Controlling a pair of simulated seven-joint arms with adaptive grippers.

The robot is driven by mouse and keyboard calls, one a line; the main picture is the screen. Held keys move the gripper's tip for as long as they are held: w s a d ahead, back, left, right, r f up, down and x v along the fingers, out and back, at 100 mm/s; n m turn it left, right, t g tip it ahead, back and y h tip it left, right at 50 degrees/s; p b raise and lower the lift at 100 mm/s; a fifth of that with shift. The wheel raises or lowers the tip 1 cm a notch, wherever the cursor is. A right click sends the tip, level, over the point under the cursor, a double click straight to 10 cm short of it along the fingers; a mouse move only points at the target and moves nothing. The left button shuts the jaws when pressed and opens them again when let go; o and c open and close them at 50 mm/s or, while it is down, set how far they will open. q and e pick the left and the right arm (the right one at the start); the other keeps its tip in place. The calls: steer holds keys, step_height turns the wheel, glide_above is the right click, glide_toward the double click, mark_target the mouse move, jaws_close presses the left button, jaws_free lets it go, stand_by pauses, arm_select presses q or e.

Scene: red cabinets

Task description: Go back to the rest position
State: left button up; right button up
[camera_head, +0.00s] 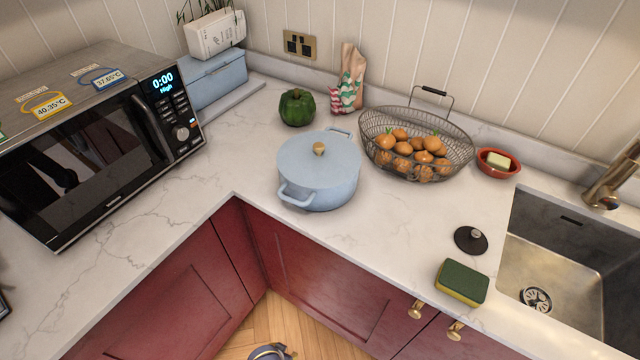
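Neither of my grippers shows clearly in the head view. A small dark shape is cut off at the left edge, and I cannot tell what it is. The light blue lidded pot (318,172) stands on the white counter (400,240) near its inner corner, with its lid on. No gripper touches it.
A microwave (90,130) stands at left. A green pepper (297,107), a wire basket (417,143) of oranges and a red soap dish (497,163) are at the back. A sponge (461,282) and dark sink plug (470,239) lie beside the sink (560,285). The front-left counter is clear.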

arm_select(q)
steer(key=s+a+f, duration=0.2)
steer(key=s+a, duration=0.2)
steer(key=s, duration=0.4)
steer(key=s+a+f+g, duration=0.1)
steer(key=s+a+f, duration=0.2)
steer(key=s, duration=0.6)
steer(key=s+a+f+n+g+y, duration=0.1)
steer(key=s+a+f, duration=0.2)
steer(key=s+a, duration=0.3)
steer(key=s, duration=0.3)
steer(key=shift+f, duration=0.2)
